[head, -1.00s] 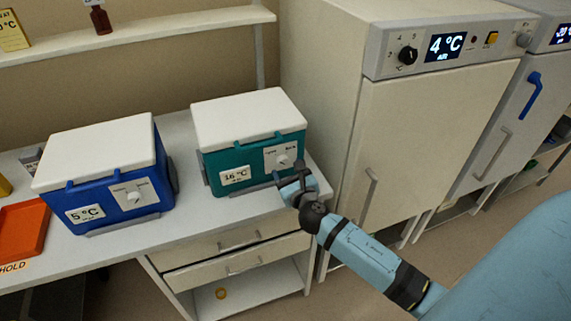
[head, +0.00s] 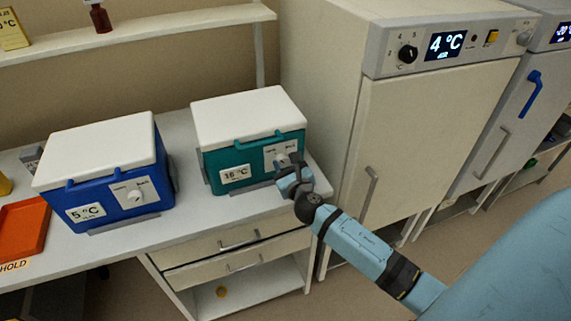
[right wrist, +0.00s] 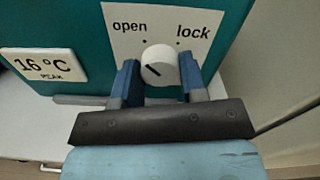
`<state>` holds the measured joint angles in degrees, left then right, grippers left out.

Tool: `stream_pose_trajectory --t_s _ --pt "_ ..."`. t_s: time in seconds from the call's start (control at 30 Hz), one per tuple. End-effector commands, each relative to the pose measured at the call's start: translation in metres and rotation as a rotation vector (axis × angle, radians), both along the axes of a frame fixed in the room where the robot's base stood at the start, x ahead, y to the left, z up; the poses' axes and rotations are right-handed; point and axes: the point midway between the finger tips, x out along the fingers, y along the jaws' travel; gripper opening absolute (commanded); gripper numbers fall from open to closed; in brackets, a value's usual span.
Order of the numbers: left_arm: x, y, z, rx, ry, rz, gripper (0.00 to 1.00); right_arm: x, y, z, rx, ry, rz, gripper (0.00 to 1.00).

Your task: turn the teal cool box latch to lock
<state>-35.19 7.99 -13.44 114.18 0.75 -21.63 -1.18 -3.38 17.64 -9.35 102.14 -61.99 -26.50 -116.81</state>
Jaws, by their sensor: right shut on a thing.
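The teal cool box (head: 216,162) stands on the bench with its white lid shut and a "16 °C" label on its front. Its latch (right wrist: 159,60) is a round white knob on a white plate, with "open" at upper left and "lock" at upper right. A short dark mark on the knob slants from upper left to lower right. My right gripper (head: 287,167) is at the latch. In the right wrist view its two blue fingers (right wrist: 158,77) are shut on the knob, one at each side. My left gripper is not in view.
A blue cool box (head: 108,205) marked "5 °C" stands to the left, and an orange tray (head: 22,228) lies beyond it. A tall cabinet (head: 420,130) showing "4 °C" stands close on the right. Drawers (head: 240,245) sit under the bench.

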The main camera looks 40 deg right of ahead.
Motion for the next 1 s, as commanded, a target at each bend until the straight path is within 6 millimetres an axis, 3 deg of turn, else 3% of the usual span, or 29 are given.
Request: stream_pose_trajectory --t_s 0.37,1.0 --pt "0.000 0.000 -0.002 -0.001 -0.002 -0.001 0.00 0.000 0.000 -0.001 0.177 -0.042 0.000 0.15" --pt "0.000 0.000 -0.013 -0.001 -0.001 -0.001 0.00 0.000 -0.001 -0.001 0.763 -0.183 -0.001 0.15"
